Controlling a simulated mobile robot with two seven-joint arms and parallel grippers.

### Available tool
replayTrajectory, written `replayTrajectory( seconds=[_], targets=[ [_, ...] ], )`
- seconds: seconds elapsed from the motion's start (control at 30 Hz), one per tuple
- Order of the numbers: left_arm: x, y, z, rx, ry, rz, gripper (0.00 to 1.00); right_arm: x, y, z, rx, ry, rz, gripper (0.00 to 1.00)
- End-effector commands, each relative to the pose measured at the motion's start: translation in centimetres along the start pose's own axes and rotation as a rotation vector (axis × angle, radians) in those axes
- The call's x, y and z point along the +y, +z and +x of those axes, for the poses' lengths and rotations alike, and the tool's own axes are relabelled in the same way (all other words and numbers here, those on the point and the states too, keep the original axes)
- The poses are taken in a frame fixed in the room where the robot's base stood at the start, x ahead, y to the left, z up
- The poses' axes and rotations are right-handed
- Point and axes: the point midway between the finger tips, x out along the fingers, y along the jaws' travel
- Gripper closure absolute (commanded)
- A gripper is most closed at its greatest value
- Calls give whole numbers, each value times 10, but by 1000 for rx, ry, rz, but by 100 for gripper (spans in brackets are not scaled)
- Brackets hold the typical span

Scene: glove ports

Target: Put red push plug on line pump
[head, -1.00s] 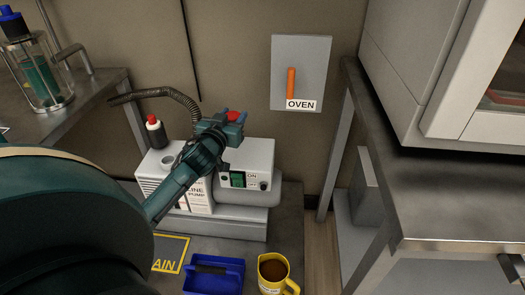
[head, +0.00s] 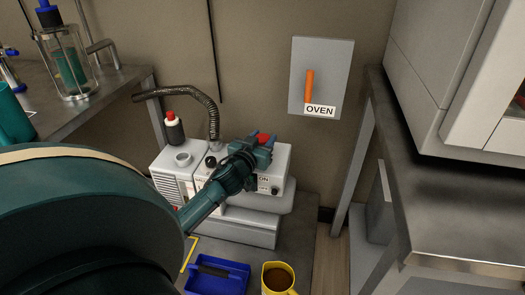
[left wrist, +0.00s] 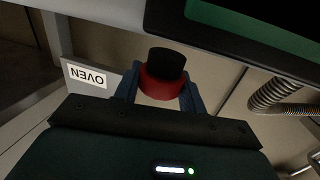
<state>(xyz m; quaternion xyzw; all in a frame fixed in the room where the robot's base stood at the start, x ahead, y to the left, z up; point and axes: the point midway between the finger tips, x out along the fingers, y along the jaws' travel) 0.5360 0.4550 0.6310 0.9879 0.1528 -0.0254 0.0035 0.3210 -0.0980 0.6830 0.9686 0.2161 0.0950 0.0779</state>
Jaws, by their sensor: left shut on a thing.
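The line pump (head: 235,222) is a pale grey and white machine on the low bench, with a hose running up from its top. My left gripper (head: 263,138) is above the pump's right part, hiding much of its switch panel. It is shut on the red push plug (head: 262,140), of which only a little red shows in the head view. In the left wrist view the red plug (left wrist: 160,85) with its black end sits between the fingers. The black end points away from the gripper, apart from the dark-framed green part above it. My right gripper is not in view.
A dark bottle with a red and white top (head: 173,129) stands behind the pump. A blue tray (head: 235,280) and a yellow mug (head: 277,279) stand in front. The OVEN switch (head: 310,88) is on the wall. A steel bench (head: 445,215) is at right.

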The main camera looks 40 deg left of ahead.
Motion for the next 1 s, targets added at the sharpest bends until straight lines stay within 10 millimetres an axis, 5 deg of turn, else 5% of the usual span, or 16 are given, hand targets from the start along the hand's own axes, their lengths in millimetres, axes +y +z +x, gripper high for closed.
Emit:
replayTrajectory(
  seconds=[0.1,0.57,0.6,0.83,1.0],
  targets=[
    [0,21,1,0,-1,-1,82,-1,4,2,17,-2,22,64],
    [0,27,2,0,-1,-1,82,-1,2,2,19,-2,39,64],
    [0,26,2,0,-1,-1,57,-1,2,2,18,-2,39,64],
    [0,26,1,0,0,0,38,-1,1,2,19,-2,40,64],
    [0,26,1,0,0,0,38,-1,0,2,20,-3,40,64]
  ],
)
